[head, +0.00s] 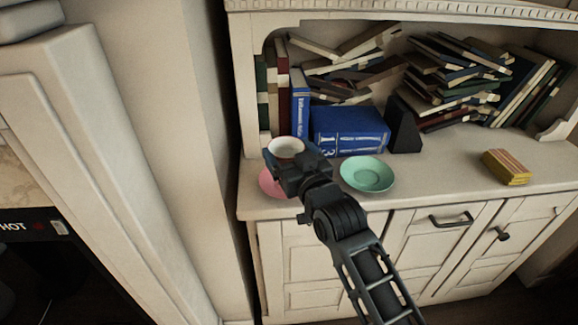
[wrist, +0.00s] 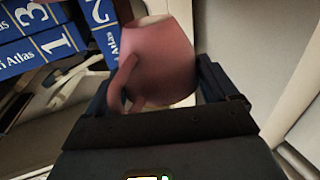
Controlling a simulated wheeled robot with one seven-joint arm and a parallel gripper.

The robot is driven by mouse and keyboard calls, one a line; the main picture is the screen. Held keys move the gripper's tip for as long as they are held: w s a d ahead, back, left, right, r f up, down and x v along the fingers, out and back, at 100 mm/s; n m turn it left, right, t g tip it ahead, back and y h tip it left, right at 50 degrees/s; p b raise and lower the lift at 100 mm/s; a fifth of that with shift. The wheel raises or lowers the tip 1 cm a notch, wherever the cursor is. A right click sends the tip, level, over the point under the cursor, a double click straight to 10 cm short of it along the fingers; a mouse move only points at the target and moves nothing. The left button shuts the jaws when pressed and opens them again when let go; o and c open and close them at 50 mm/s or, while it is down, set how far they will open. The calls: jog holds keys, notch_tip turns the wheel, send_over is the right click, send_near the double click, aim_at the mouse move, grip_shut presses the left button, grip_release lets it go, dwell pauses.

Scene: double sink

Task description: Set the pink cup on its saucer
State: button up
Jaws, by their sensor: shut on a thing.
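The pink cup (wrist: 160,62) is between the fingers of my gripper (wrist: 158,98) in the wrist view, with its handle toward the left finger. In the head view the cup (head: 285,147) shows its pale inside and rim, opening upward, roughly upright. My gripper (head: 283,167) is shut on it and hides its lower part. The pink saucer (head: 269,184) lies on the cabinet top at the left, partly hidden behind my gripper. The cup appears over or just behind the saucer. I cannot tell whether they touch.
A green saucer (head: 367,174) lies to the right of my gripper. Blue books (head: 348,131) and a black bookend (head: 403,126) stand behind. A yellow-and-red striped block (head: 507,167) sits farther right. The counter between the green saucer and the block is clear.

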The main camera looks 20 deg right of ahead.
jog(key=shift+f, duration=1.95)
jog(key=shift+f, duration=0.1)
jog(key=shift+f+b, duration=0.25)
jog(key=shift+b, duration=0.05)
jog(key=o, duration=1.2)
jog(key=shift+r, duration=0.1)
jog(key=shift+r+p, duration=0.25)
jog(key=shift+p, duration=0.05)
jog(key=s, duration=1.2)
jog(key=shift+b, duration=0.35)
